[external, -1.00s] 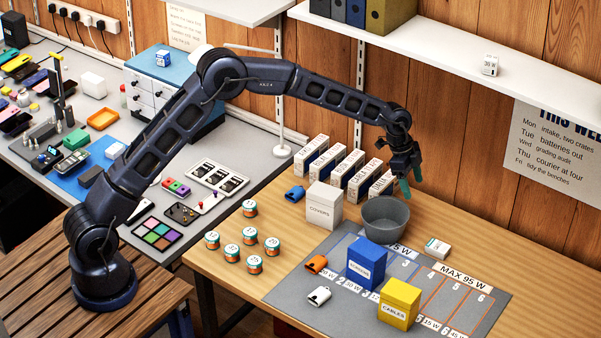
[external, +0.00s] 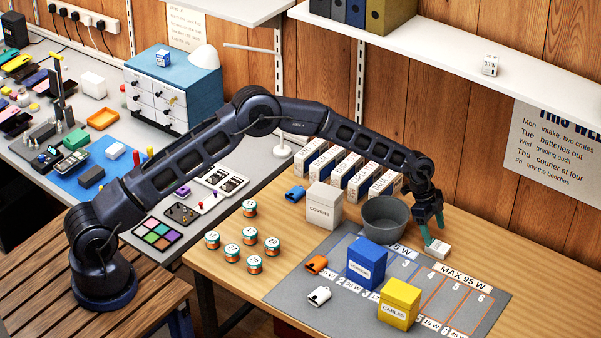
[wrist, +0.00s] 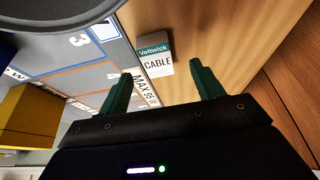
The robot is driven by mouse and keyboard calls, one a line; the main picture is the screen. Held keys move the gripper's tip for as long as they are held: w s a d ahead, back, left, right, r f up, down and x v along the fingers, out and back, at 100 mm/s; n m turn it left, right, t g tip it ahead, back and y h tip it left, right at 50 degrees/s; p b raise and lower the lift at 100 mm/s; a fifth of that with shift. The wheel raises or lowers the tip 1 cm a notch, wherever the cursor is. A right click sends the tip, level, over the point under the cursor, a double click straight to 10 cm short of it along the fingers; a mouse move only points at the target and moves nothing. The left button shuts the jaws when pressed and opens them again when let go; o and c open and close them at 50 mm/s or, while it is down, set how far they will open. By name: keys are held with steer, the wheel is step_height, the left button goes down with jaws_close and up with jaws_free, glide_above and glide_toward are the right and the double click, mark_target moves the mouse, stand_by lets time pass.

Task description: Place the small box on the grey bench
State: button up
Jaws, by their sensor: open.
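A small white box (external: 437,249) with a green band lies on the wooden table, beside the far edge of the grey mat. In the wrist view the box (wrist: 155,62) reads "Voltwick CABLE" and lies beyond and between my fingers. My gripper (external: 427,239) points down close above it, with its green fingers spread; the wrist view shows the open gripper (wrist: 162,69) with nothing held. Whether a finger touches the box I cannot tell. The grey bench (external: 243,152) stands at the back left, covered with phones, trays and a blue drawer unit (external: 175,80).
A grey bowl (external: 385,228) stands just left of my gripper. A blue box (external: 366,264) and a yellow box (external: 399,303) stand on the marked grey mat (external: 300,283). A white covers box (external: 324,207), several upright cartons and several small jars are on the table. The wooden wall is close behind.

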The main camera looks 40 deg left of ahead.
mark_target(437, 245)
steer(key=shift+s+x, duration=0.2)
steer(key=shift+x, duration=2.4)
steer(key=shift+d+r, duration=0.1)
steer(key=shift+d, duration=0.05)
steer(key=c, duration=1.2)
steer(key=shift+o, duration=0.2)
